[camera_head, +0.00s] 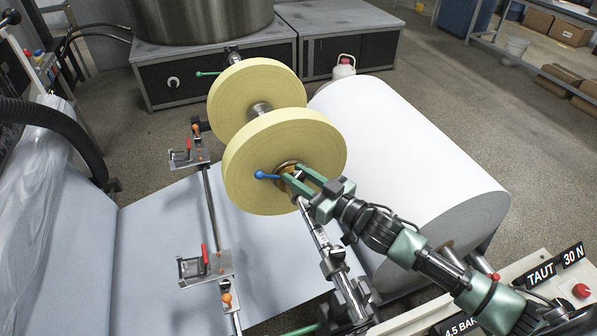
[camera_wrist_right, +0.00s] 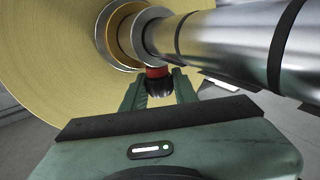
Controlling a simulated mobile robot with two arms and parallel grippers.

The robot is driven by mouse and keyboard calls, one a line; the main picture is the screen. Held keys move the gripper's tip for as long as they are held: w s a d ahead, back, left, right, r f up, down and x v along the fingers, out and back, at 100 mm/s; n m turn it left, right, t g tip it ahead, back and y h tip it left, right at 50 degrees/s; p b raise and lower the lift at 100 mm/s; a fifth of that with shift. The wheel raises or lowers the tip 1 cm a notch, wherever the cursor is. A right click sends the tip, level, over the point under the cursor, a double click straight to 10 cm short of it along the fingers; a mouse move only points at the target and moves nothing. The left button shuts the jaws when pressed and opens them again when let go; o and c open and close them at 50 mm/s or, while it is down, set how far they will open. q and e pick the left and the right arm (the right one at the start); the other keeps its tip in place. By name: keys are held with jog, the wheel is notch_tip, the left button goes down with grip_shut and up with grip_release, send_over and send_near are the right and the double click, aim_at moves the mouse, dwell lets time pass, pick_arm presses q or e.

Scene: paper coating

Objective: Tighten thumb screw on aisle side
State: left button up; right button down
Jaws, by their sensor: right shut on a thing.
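The thumb screw (camera_wrist_right: 158,82) shows in the right wrist view as a small black knob with a red band, just below the shaft and against the roll's core hub. My right gripper (camera_wrist_right: 159,88) has its two green fingers on either side of the knob and is shut on it. In the head view my right gripper (camera_head: 288,178) reaches in from the lower right to the hub of the near yellow roll (camera_head: 258,146); the knob is hidden there. The steel shaft (camera_wrist_right: 235,40) passes close above the gripper in the wrist view. My left gripper is not in view.
A blue lever (camera_head: 267,176) sticks out left of the hub. A second yellow roll (camera_head: 244,93) stands behind. A large white paper roll (camera_head: 410,155) lies to the right. Two clamp brackets (camera_head: 203,268) (camera_head: 186,155) stand on a rail to the left. A control panel (camera_head: 530,285) is at lower right.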

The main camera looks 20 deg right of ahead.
aim_at(303, 180)
jog(key=shift+r+m+t+h, duration=0.15)
jog(key=shift+m+t+h, duration=0.35)
jog(key=shift+h, duration=0.4)
jog(key=c, duration=1.1)
grip_release()
jog(key=shift+s+d+f, duration=0.1)
jog(key=shift+s+f, duration=0.1)
jog(key=shift+s, duration=0.05)
jog(key=b+v, duration=0.1)
jog(key=v, duration=0.5)
jog(key=shift+s+d, duration=0.1)
jog(key=shift+s+d+r+b, duration=0.2)
jog(key=shift+s+b, duration=0.1)
jog(key=shift+s, duration=0.1)
